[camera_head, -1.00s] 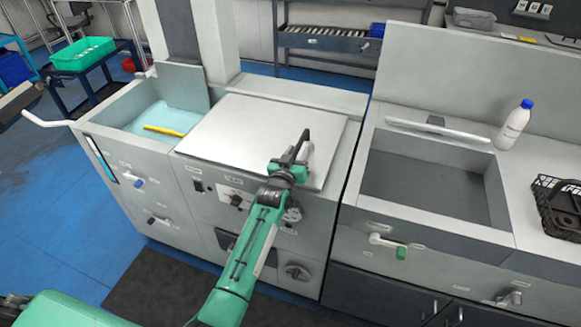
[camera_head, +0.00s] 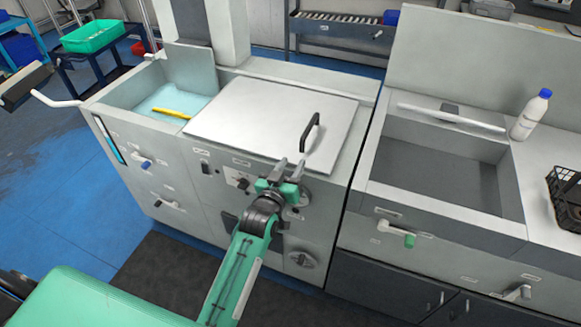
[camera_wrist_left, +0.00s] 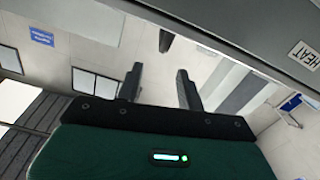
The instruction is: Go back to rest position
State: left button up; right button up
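My left gripper (camera_head: 289,168) is in front of the cabinet with the white lid (camera_head: 270,118), near the lid's front edge. Its two fingers are apart with nothing between them. In the left wrist view, the left gripper (camera_wrist_left: 160,88) also shows two separated dark fingers and an empty gap. The black lid handle (camera_head: 309,132) stands a little beyond the fingertips, apart from them. The lid lies flat and shut. My right gripper is not in view.
Left of the lid is an open basin (camera_head: 165,98) with a yellow item (camera_head: 173,114). Right is a grey sink (camera_head: 435,178), a white bottle with blue cap (camera_head: 530,115) and a black basket (camera_head: 566,199). A dark mat (camera_head: 160,260) lies on the blue floor.

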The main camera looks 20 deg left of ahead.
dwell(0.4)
pick_arm(q)
jog(key=s+f+m+g, duration=0.1)
jog(key=s+f+g, duration=0.3)
jog(key=f, duration=0.9)
jog(key=s+f+g, duration=0.2)
jog(key=s+f, duration=0.3)
jog(key=f, duration=0.7)
jog(key=s+f+m+g, duration=0.15)
jog(key=s+f, duration=0.35)
jog(key=f, duration=0.8)
jog(key=s+a+f+g, duration=0.3)
jog(key=s+f+g, duration=0.3)
jog(key=s+f, duration=1.2)
jog(key=s+a+f+g, duration=0.1)
jog(key=s+a+f, duration=0.1)
jog(key=s, duration=0.9)
jog(key=s+a+f+m+g+y, duration=0.1)
jog(key=s+a+f+g, duration=0.1)
jog(key=s, duration=0.9)
jog(key=shift+a+f+y, duration=0.3)
jog(key=shift+a+f, duration=0.05)
jog(key=shift+a, duration=0.3)
jog(key=shift+g, duration=0.25)
